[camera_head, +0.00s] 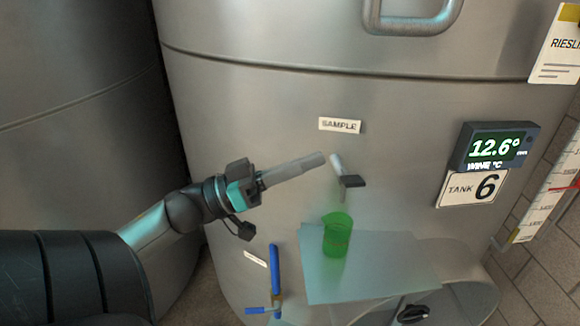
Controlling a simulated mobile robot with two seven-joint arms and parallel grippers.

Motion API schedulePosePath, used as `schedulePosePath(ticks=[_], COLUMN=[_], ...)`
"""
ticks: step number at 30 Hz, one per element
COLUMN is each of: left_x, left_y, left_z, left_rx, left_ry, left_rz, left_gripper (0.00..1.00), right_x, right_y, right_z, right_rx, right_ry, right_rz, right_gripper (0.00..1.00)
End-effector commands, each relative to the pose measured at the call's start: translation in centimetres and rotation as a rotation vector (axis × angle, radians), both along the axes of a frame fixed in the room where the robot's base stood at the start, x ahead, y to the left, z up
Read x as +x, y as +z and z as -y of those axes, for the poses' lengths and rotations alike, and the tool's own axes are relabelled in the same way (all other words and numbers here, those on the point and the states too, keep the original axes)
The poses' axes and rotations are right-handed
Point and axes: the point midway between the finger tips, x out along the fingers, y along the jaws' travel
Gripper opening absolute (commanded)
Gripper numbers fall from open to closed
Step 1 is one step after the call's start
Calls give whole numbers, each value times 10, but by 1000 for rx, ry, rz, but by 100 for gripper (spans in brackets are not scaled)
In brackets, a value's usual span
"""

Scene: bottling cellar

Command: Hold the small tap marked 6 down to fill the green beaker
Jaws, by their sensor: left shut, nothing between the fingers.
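The small sample tap (338,165) sticks out of the steel tank below a SAMPLE label (340,125). Its dark lever (352,181) points to the right. A green see-through beaker (337,236) stands upright on a pale translucent shelf (395,265), below the tap's spout. I cannot tell whether liquid is in it. My left gripper (320,159) is shut and empty. Its fingertips point right, just left of the tap's upper end, and a small gap seems to show between them. My right gripper is not in view.
A TANK 6 plate (471,187) hangs under a display (495,146) reading 12.6°. A blue-handled valve (275,270) stands left of the shelf. A metal handle (412,22) is on the tank above. A level scale (545,195) is at the right.

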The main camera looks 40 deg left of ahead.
Motion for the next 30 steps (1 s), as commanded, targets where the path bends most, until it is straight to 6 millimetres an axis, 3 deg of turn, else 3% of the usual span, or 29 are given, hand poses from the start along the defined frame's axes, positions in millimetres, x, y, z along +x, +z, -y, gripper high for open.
schedulePosePath(ticks=[10,18,30], left_x=[40,35,33], left_y=[19,-16,-23], left_z=[29,34,36], left_rx=[0,-3,1], left_ry=[-1,2,0], left_rz=[3,-3,-1], left_gripper=[0,0,0], right_x=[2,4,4], right_y=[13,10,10], right_z=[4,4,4], right_rx=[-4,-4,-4], right_ry=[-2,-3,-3], right_rz=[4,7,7], right_gripper=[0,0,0])
